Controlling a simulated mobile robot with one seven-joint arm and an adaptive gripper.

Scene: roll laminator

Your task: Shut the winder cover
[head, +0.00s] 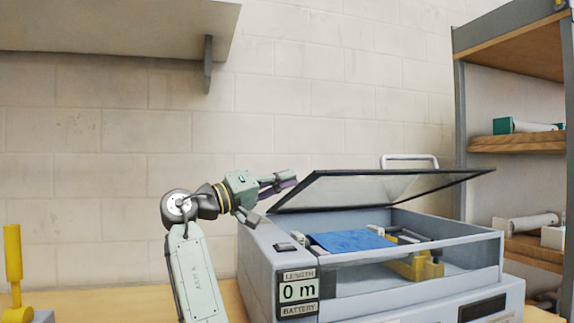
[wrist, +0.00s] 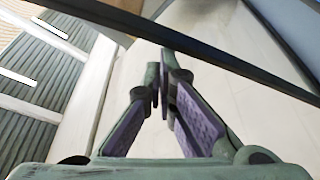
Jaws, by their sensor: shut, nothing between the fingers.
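The winder cover (head: 375,186) is a clear panel in a dark frame. It stands raised and tilted over the grey laminator (head: 262,255), with the bay under it open. My gripper (head: 284,182) is shut and empty, beside the cover's left edge and above the machine's left end. In the wrist view my gripper's fingertips (wrist: 163,72) are together. A dark bar (wrist: 230,62), which looks like the cover's frame, crosses just past them. I cannot tell whether they touch it.
Inside the bay are a blue sheet (head: 350,241) and a yellow bracket (head: 418,266). A display (head: 298,291) reads 0 m. A shelf unit (head: 460,130) stands at the right, and a wall shelf (head: 110,25) hangs upper left. A yellow-handled tool (head: 13,255) stands at far left.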

